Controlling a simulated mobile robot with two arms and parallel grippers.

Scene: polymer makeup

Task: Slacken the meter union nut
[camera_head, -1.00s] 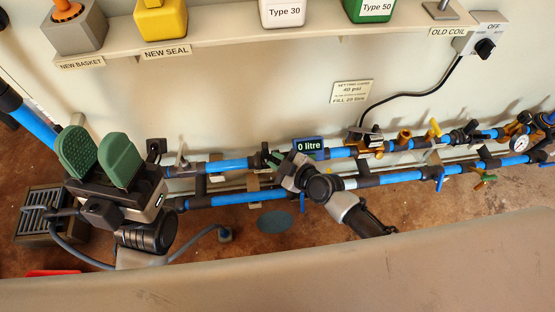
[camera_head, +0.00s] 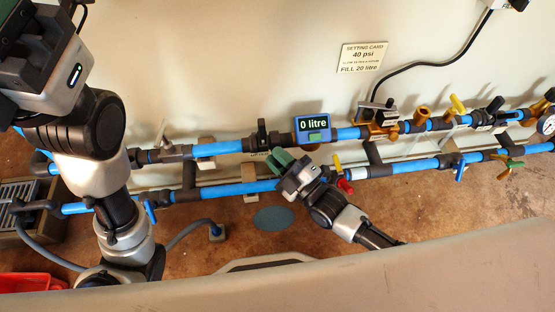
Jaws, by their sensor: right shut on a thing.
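The flow meter (camera_head: 312,127), a blue box reading "0 litre", sits on the upper blue pipe run. A dark union nut (camera_head: 279,141) joins the pipe at its left side. My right gripper (camera_head: 282,157) has green finger pads and comes up from below. It is shut on the meter union nut, though its fingers hide part of the contact. My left gripper (camera_head: 40,55) is raised at the top left. Its fingers are mostly cut off by the picture edge, so their opening is not clear.
A lower blue pipe (camera_head: 236,187) runs parallel, with several coloured valve handles to the right. A setting card (camera_head: 361,58) reads 40 psi, fill 20 litre. A red tray (camera_head: 35,282) and a drain grate (camera_head: 18,192) lie at the left. A beige edge crosses the front.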

